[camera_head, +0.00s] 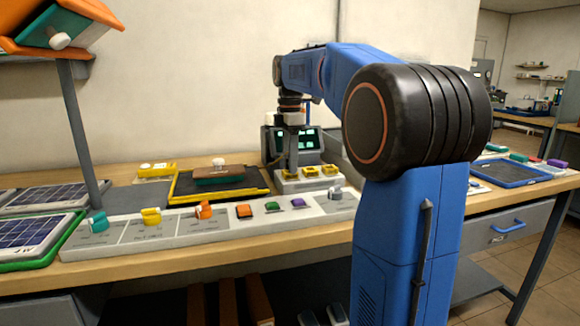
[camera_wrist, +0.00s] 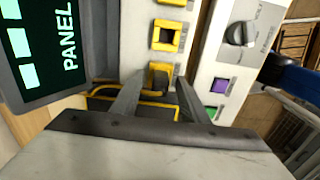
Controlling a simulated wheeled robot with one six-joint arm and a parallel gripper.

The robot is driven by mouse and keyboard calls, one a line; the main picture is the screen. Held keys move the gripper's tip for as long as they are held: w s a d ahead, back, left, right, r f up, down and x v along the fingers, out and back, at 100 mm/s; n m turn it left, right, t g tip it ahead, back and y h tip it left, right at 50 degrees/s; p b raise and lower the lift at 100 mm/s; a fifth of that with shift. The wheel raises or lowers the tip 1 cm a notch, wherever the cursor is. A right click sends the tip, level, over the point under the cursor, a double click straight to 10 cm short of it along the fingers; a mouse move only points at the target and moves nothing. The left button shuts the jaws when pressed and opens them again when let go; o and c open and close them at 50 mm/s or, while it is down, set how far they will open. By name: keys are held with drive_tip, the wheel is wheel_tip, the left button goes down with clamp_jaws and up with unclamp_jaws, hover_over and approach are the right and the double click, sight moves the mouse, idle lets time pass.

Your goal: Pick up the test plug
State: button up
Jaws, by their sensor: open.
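My gripper (camera_head: 290,167) is open, pointing down over the white block with yellow sockets (camera_head: 318,182) beside the panel screen. In the wrist view its two fingers (camera_wrist: 160,77) stand apart around a yellow square piece with a dark part (camera_wrist: 158,80), at the end of the row. I cannot tell whether the fingers touch it, or whether it is the test plug. Another yellow socket (camera_wrist: 166,37) lies just beyond. No piece is clearly marked as the test plug.
A screen marked PANEL (camera_wrist: 42,45) stands close beside the gripper. In front, a long grey strip (camera_head: 140,233) carries coloured knobs and buttons, with a grey knob (camera_head: 336,193) at its right end. A black tray with yellow edges (camera_head: 185,186) lies to the left.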

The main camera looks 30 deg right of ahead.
clamp_jaws()
